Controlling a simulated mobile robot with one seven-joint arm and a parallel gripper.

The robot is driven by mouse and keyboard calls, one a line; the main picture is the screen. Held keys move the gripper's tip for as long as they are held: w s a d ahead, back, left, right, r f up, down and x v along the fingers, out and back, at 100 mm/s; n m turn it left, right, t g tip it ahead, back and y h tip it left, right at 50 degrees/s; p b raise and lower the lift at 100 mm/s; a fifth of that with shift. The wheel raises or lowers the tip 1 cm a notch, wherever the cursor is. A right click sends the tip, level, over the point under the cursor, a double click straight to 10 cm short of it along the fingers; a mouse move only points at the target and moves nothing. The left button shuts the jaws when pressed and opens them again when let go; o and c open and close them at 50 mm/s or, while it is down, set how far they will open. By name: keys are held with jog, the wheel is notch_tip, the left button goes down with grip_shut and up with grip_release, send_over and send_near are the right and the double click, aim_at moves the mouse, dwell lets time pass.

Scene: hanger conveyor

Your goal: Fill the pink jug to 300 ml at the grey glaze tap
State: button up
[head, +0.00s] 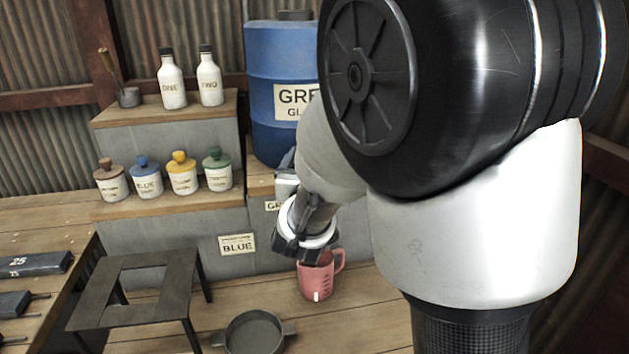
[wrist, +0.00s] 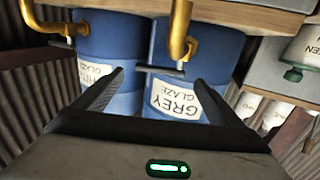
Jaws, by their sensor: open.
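The pink jug (head: 316,281) stands upright on the bench, with its handle to the right. Its inside and fill level are hidden. The blue grey-glaze barrel (head: 283,60) stands behind, partly covered by my arm; its GREY GLAZE label also shows in the wrist view (wrist: 178,98). A brass tap (wrist: 181,30) is in front of that barrel. A dark bar, perhaps its lever (wrist: 163,71), lies across the space near my fingertips. My gripper (head: 296,248) is open, just above and left of the jug in the head view. I cannot tell whether it touches the jug or bar.
A second glaze barrel (wrist: 108,48) with another brass tap (wrist: 38,22) is beside the grey one. A dark metal stand (head: 135,285) and a shallow pan (head: 254,334) are on the bench to the left. Lidded jars (head: 182,174) and bottles (head: 172,83) line the shelves.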

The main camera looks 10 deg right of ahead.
jog(key=b+v, duration=0.7)
jog(key=v, duration=0.6)
jog(key=shift+b, duration=0.3)
jog(key=shift+s, duration=0.1)
dwell(5.6)
